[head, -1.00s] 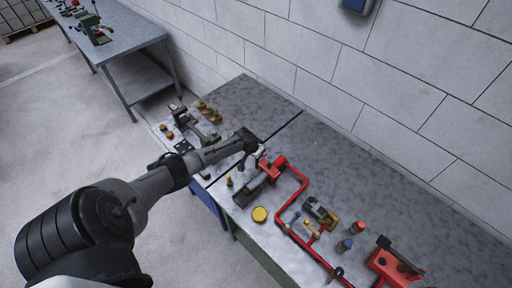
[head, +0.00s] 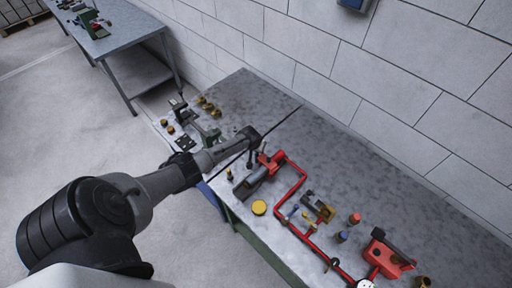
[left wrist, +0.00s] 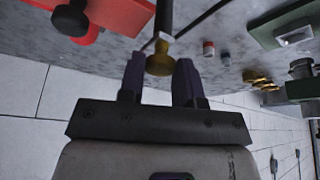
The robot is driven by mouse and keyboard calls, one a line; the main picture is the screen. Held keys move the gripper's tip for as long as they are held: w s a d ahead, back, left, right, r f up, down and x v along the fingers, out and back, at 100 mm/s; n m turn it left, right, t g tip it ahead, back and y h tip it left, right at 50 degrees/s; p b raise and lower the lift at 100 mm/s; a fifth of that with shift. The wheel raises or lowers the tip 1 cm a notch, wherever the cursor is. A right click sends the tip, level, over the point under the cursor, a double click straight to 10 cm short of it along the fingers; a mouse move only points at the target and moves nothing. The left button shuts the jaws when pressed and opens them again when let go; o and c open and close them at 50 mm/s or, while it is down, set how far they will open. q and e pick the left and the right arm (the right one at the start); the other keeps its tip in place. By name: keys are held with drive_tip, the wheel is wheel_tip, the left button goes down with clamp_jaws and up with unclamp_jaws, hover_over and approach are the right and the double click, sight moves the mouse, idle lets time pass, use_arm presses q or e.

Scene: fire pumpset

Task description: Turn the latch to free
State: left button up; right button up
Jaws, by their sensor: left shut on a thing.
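My left gripper (head: 252,148) reaches over the bench beside the red pump assembly (head: 271,161). In the left wrist view its two dark fingers (left wrist: 159,82) are shut on a yellow, brass-looking knob (left wrist: 160,62) at the end of a dark rod (left wrist: 164,18). I take this knob and rod to be the latch, but its full shape is hidden. In the head view the fingertips are small and the held part is mostly hidden by the gripper. My right gripper is in neither view.
A red pipe (head: 291,196) runs along the bench (head: 240,90) toward the front right. A yellow disc (head: 259,207), a red block (head: 388,258) and small brass fittings (head: 208,106) sit around.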

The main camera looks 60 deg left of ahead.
use_arm(q)
drive_tip(key=o, duration=0.9)
drive_tip(key=shift+s+d+r, duration=0.15)
drive_tip(key=shift+r, duration=0.45)
drive_tip(key=p+v, duration=0.1)
drive_tip(key=v, duration=1.1)
drive_tip(key=shift+s+r, duration=0.15)
drive_tip(key=shift+r, duration=0.1)
